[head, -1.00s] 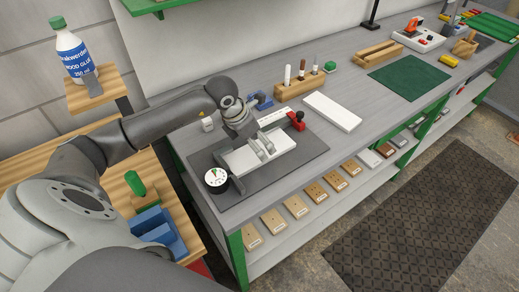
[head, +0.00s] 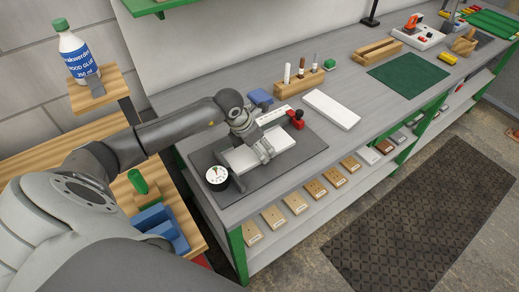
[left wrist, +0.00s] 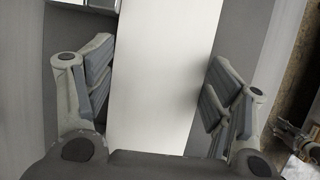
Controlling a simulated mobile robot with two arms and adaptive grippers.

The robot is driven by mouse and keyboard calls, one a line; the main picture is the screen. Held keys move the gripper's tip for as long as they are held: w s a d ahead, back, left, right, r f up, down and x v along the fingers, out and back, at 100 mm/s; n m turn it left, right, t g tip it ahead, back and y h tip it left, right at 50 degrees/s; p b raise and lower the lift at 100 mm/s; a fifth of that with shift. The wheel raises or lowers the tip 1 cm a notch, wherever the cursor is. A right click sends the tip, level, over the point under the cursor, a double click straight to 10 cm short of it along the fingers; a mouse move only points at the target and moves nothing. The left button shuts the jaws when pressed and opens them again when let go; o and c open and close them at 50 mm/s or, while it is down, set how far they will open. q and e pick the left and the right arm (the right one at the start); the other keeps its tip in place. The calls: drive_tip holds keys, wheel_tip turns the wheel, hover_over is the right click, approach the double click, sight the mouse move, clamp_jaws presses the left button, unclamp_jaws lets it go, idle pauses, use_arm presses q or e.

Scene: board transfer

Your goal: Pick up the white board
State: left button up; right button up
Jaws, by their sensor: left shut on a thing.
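The white board (head: 240,160) lies over a dark grey mat (head: 303,150) on the workbench, between a round dial gauge and a red clamp. My left gripper (head: 260,150) is over the middle of the board and hides part of it. In the left wrist view the board (left wrist: 162,75) runs between the two ribbed grey fingers (left wrist: 157,95), which are shut on its long edges. I cannot tell whether the board is clear of the surface below it.
The dial gauge (head: 217,175) stands near the board's left end and the red clamp (head: 296,118) near its right end. Another white slab (head: 331,109) lies behind on the bench. A wooden holder (head: 298,83) with markers stands behind. Labelled pieces (head: 273,217) line the lower shelf.

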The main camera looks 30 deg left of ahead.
use_arm(q)
drive_tip(key=shift+r, duration=0.1)
drive_tip(key=shift+c, duration=0.3)
drive_tip(key=shift+w+r+p, duration=0.1)
drive_tip(key=shift+r+p, duration=0.25)
drive_tip(key=shift+r, duration=0.2)
wheel_tip(320, 180, up, 3)
drive_tip(key=shift+f+p, duration=0.15)
drive_tip(key=shift+p, duration=0.5)
drive_tip(key=s+d+r+p, duration=0.5)
drive_tip(key=s+d+r, duration=0.3)
drive_tip(key=s, duration=0.3)
drive_tip(key=shift+s+r, duration=0.35)
drive_tip(key=shift+r, duration=0.2)
